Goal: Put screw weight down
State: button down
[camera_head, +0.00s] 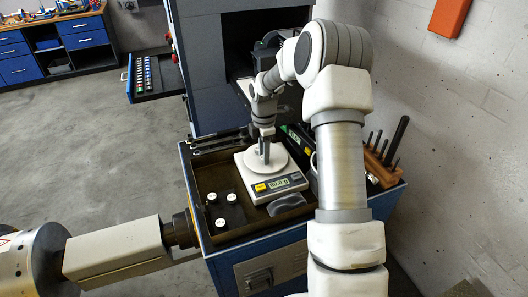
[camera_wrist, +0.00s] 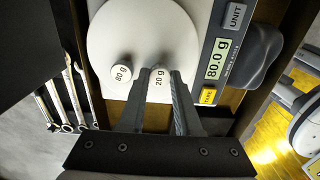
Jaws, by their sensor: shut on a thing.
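My gripper (camera_wrist: 160,80) is shut on the small screw weight marked 20 g (camera_wrist: 160,77), over the round white pan (camera_wrist: 150,30) of the scale. Another screw weight, marked 80 g (camera_wrist: 121,73), stands on the pan just left of the held one in the wrist view. The scale's display (camera_wrist: 217,60) reads 80.0 g. In the head view my gripper (camera_head: 265,150) points down over the scale (camera_head: 275,186), hiding the weights there. The gap under the held weight cannot be judged.
Several white-topped weights, one of them here (camera_head: 212,197), stand in a dark holder left of the scale. A dark grey rounded object (camera_head: 287,204) lies in front of the scale. A wooden tool block (camera_head: 380,168) stands right. Wrenches (camera_wrist: 68,100) lie beside the scale.

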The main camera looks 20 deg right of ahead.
jog(key=shift+f, duration=0.2)
jog(key=c, duration=0.9)
grip_release()
jog(key=shift+r, duration=0.15)
